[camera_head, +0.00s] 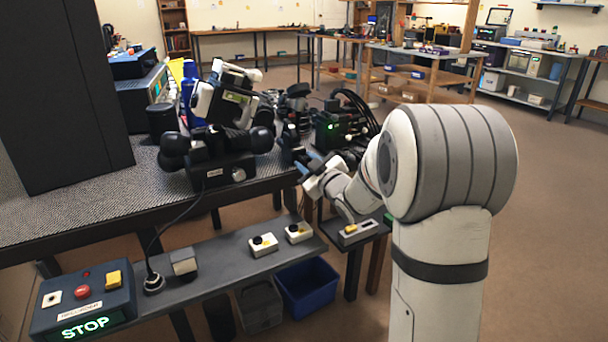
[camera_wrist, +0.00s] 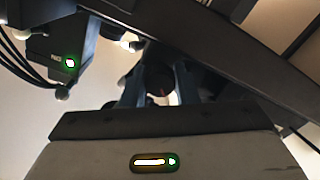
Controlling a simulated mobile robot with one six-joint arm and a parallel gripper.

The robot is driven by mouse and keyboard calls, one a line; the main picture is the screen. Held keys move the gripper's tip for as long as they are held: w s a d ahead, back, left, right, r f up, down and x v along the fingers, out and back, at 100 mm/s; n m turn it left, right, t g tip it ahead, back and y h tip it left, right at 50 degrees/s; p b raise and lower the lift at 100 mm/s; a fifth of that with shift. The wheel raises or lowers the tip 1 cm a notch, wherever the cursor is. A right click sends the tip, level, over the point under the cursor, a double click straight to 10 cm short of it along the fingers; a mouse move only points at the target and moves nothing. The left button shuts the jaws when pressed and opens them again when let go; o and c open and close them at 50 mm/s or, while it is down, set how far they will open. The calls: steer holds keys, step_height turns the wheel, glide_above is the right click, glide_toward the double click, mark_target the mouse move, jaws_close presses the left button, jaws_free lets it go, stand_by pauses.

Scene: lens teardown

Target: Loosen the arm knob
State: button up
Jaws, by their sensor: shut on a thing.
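My gripper (camera_head: 303,163) reaches in from the right to the table's right end, beside a dark upright part of the black apparatus. In the wrist view my gripper (camera_wrist: 160,78) has its two dark fingers on either side of a small dark round thing (camera_wrist: 158,80), which looks like the arm knob. The fingers are shut on it. The knob is mostly hidden by the fingers and shadow, so its turn cannot be told. In the head view my gripper covers it.
A black device with a green light (camera_head: 333,127) and thick black cables stands just behind my gripper. A black machine with rounded ends (camera_head: 217,152) sits on the table to the left. A control box reading STOP (camera_head: 83,304) and a blue bin (camera_head: 307,287) are lower down.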

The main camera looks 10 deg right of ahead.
steer(key=shift+a+f+n+b, duration=0.1)
steer(key=shift+n+b, duration=0.4)
steer(key=shift+n, duration=0.1)
steer(key=o, duration=1)
steer(key=shift+s, duration=0.1)
